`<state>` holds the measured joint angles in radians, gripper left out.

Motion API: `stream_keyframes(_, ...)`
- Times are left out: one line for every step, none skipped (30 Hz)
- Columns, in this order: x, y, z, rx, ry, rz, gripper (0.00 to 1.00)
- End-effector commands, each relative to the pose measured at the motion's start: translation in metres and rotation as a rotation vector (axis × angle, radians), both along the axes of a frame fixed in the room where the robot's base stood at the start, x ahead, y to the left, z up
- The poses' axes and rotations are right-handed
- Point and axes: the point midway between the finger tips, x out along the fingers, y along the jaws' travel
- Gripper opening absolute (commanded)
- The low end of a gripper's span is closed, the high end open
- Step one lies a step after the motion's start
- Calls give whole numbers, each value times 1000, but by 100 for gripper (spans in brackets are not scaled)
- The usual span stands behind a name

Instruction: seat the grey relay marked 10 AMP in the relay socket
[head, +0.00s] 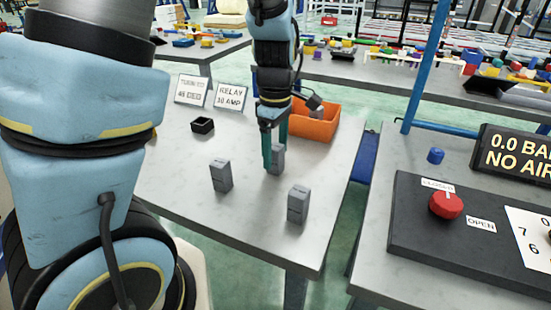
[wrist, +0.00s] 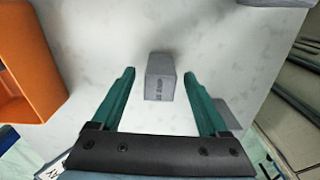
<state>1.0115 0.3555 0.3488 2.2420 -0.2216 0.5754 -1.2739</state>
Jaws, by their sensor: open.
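Three grey block-shaped relays stand on the grey table in the head view: one at the left (head: 220,177), one at the front right (head: 298,205), and one at my gripper (head: 273,163), the far relay (head: 279,159). My gripper points down with its green fingers open. In the wrist view the far relay (wrist: 160,78) is between the fingertips, with a gap on both sides. Its lettering is too small to read surely. Part of another relay (wrist: 231,112) shows behind the right finger. The black relay socket (head: 203,126) sits farther back left, empty.
An orange bin (head: 316,124) stands right behind my gripper. Two signs, a relay sign (head: 230,96) and another sign (head: 191,90), stand at the table's back. A panel with a red knob (head: 446,205) is on a separate bench at right. The table around the socket is clear.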

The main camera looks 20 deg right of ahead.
Motion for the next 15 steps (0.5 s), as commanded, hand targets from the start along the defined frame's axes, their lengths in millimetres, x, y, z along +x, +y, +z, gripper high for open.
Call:
stream_keyframes(0, 0, 0, 0, 0, 0, 74)
stream_keyframes(0, 0, 0, 0, 0, 0, 71)
stream_keyframes(0, 0, 0, 0, 0, 0, 66)
stream_keyframes(0, 0, 0, 0, 0, 0, 63)
stream_keyframes(0, 0, 0, 0, 0, 0, 60)
stream_keyframes(0, 0, 0, 0, 0, 0, 55)
stream_keyframes(0, 0, 0, 0, 0, 0, 52)
stream_keyframes(0, 0, 0, 0, 0, 0, 48)
stream_keyframes(0, 0, 0, 0, 0, 0, 44)
stream_keyframes(0, 0, 0, 0, 0, 0, 40)
stream_keyframes(0, 0, 0, 0, 0, 0, 37)
stream_keyframes(0, 0, 0, 0, 0, 0, 32)
stream_keyframes(0, 0, 0, 0, 0, 0, 29)
stream_keyframes(0, 0, 0, 0, 0, 0, 26)
stream_keyframes(0, 0, 0, 0, 0, 0, 21)
